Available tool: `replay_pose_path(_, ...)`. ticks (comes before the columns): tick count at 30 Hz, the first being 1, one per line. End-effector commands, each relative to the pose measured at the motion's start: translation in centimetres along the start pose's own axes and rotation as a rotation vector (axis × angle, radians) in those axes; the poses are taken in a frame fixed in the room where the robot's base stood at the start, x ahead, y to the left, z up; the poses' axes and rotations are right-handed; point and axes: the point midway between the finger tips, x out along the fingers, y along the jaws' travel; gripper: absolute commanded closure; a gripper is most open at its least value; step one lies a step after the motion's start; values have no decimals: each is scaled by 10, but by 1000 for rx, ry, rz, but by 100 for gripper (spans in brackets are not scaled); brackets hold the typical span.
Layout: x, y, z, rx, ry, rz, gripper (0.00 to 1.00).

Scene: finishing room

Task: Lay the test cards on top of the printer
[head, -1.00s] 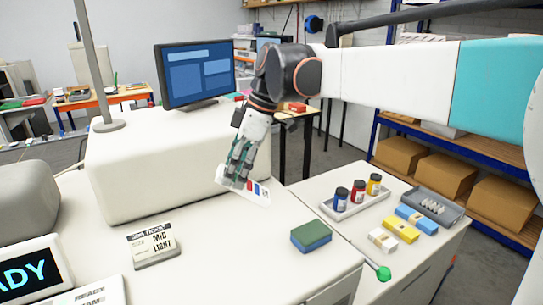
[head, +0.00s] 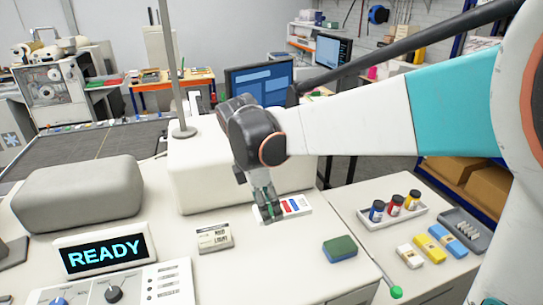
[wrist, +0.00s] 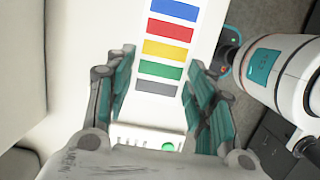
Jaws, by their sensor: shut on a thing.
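My gripper (head: 264,204) is shut on the test cards (head: 294,206), white with coloured stripes. In the wrist view the test cards (wrist: 171,48) lie between the teal fingers and show blue, red, yellow, green and grey bars. I cannot tell how many cards there are. The printer (head: 180,170) seems to be the white machine with a raised cream housing, a flat front deck and a READY screen (head: 105,256). The cards are in front of the housing's right part, above the deck in the picture; whether they touch anything is unclear.
A small labelled block (head: 214,238) and a green-and-blue sponge (head: 340,248) lie on the deck. A pole (head: 176,70) and monitor (head: 258,84) rise behind. At right, a side table holds a bottle tray (head: 380,219), small boxes (head: 428,246) and a grey tray (head: 466,236).

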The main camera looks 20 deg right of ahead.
Motion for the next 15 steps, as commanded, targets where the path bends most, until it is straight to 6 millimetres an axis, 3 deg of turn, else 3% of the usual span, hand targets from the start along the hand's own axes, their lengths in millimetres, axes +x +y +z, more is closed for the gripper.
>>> replay_pose_path(5,17,-3,-2,-4,-14,0,77)
replay_pose_path(15,98,-2,-20,-3,-13,0,77)
